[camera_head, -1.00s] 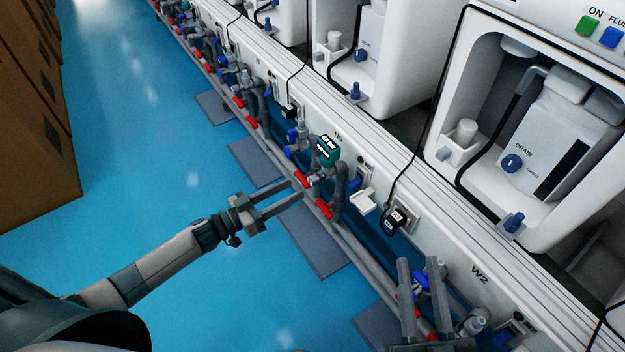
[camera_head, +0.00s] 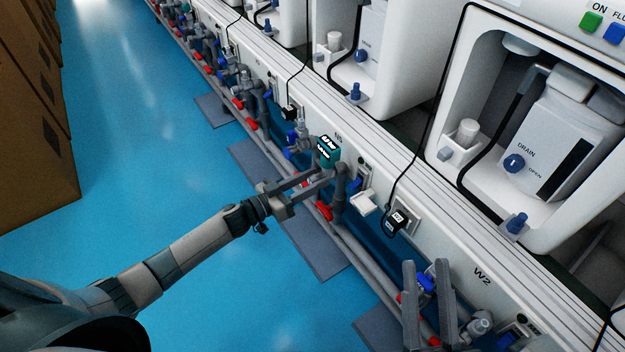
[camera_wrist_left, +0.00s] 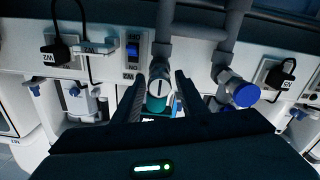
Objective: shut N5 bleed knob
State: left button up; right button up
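In the head view, a teal device (camera_head: 328,151) sits on the grey pipework beside a wall label that seems to read N5. My left gripper (camera_head: 322,180) has its fingertips at the pipe fittings just below it. In the left wrist view, a round grey-capped knob with a pale line (camera_wrist_left: 157,88), probably the bleed knob, shows between the open fingers of the left gripper (camera_wrist_left: 160,78), with teal behind it. Gaps show on both sides of it. My right gripper (camera_head: 426,265) is open at the lower right, in front of a blue-knobbed fitting; contact there cannot be told.
A red handle (camera_head: 324,211) lies on the pipe just below the left gripper. A blue knob (camera_wrist_left: 245,95) stands to the right in the wrist view. A white socket with a black plug (camera_head: 399,218) is on the wall. The blue floor (camera_head: 150,180) is clear.

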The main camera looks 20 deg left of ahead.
pick_arm(q)
jog(key=c, duration=0.8)
jog(key=shift+o, duration=0.2)
